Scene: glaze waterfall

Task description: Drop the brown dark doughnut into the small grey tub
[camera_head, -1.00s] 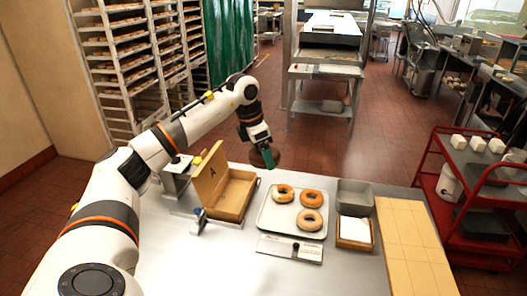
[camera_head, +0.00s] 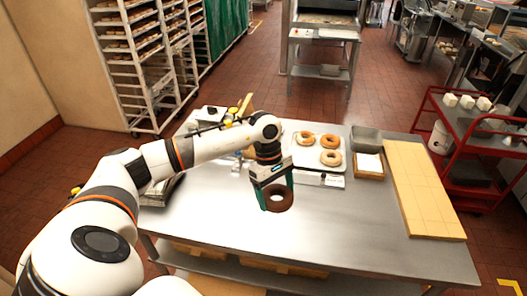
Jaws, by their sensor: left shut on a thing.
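The dark brown doughnut (camera_head: 278,207) is in my left gripper (camera_head: 276,186), whose green-tipped fingers are shut on it. The doughnut hangs with its hole facing me, over the bare front part of the steel table. The small grey tub (camera_head: 365,147) stands at the back right of the table, right of the doughnut tray. My left gripper is in front and to the left of the tub, well apart from it. My right gripper is not in view.
A white tray (camera_head: 309,167) with three lighter doughnuts lies behind the gripper, a scale in front of it. A wooden box (camera_head: 372,176) with white contents is in front of the tub. A tan board (camera_head: 425,190) lies right. The front steel surface (camera_head: 350,230) is clear.

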